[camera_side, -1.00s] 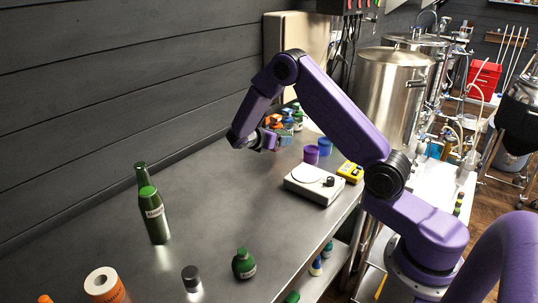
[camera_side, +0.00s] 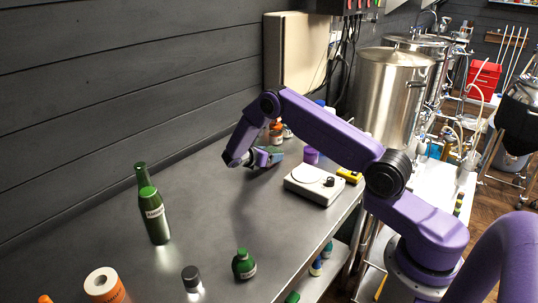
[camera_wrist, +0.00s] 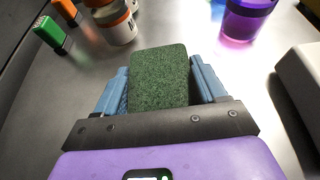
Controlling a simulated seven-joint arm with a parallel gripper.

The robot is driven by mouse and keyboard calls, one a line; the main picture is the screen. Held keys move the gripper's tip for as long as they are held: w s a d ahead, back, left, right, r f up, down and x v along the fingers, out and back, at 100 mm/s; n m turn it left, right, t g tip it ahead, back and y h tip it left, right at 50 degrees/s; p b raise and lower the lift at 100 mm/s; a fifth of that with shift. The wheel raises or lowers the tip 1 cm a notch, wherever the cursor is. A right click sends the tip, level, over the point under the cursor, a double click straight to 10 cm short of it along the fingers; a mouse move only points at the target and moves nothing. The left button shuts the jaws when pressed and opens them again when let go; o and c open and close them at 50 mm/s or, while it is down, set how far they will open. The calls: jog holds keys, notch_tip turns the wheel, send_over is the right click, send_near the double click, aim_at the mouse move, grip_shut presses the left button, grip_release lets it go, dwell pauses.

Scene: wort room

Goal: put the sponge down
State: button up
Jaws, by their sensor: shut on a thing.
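The sponge (camera_wrist: 160,78) is a dark green, rough-faced block in the wrist view. It sits between the two blue fingers of my gripper (camera_wrist: 158,92), which are shut on it, and its far end sticks out past the fingertips. In the side view my gripper (camera_side: 263,157) hangs over the steel table, left of the white scale. The sponge is small there and mostly hidden by the fingers. The wrist view shows bare metal around the sponge, but I cannot tell the exact height above the table.
The white scale (camera_side: 314,184) and a purple cup (camera_side: 311,155) stand right of my gripper. Orange-and-white jars (camera_side: 276,133) stand behind it.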

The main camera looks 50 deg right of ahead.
jog(key=o, duration=1)
